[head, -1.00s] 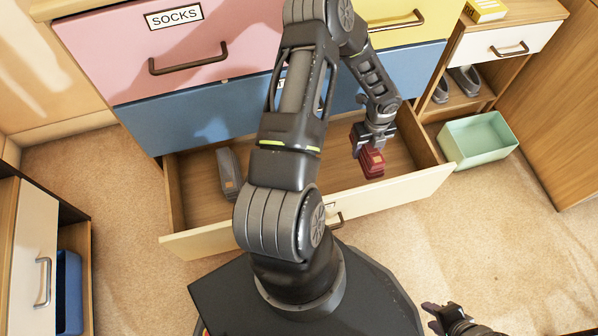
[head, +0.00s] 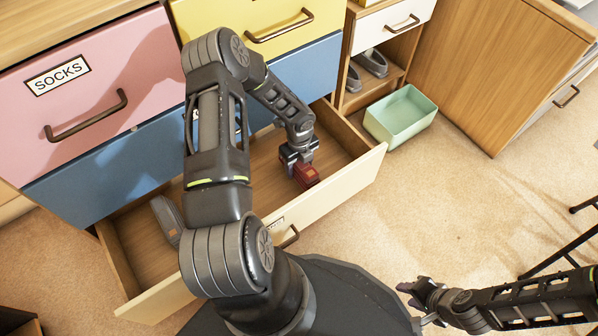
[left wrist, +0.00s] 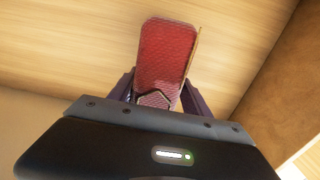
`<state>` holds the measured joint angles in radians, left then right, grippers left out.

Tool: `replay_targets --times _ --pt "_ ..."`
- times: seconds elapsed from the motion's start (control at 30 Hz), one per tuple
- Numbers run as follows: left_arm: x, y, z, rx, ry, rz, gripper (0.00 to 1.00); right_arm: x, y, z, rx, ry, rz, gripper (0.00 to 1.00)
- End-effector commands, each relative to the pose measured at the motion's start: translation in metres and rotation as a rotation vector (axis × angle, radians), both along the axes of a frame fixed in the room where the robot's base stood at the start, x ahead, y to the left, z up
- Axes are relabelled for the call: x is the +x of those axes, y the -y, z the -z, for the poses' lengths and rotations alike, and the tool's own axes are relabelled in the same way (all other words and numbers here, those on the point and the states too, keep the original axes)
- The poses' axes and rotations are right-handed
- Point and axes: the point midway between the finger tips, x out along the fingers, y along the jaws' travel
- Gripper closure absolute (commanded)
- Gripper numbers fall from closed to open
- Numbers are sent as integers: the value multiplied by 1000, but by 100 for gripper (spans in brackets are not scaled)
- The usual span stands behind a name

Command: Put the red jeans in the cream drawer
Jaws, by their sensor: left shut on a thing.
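The red jeans (head: 307,176) are a small folded bundle held at the right part of the open cream drawer (head: 345,190). My left gripper (head: 299,158) is shut on them, pointing down. In the left wrist view the red jeans (left wrist: 165,55) stand between the fingers, with the wooden drawer floor beyond. I cannot tell whether they touch the floor. My right gripper (head: 418,299) is at the lower right, outside the drawer, its fingers apart and empty.
A dark grey folded item (head: 167,215) lies in the drawer's left part. My left arm hides the drawer's middle. A mint green bin (head: 400,118) stands on the carpet to the right, near a shelf with grey shoes (head: 372,62). The drawer floor around the jeans looks clear.

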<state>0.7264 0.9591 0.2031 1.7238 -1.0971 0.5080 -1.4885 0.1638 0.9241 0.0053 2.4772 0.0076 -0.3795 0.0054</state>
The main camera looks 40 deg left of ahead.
Motion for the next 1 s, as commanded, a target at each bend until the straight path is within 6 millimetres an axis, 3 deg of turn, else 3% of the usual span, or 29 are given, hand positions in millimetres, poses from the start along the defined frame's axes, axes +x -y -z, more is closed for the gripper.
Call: replay_targets --times 0.3,0.73,0.77,1.0 --pt "0 1 37 -1 0 -1 100 2 0 18 -1 6 3 64" --pt "0 0 42 0 1 0 100 3 0 21 -2 9 4 64" --pt "0 0 40 0 0 0 41 3 0 20 -1 8 4 64" --pt "0 0 40 0 0 0 22 3 0 20 -2 9 4 64"
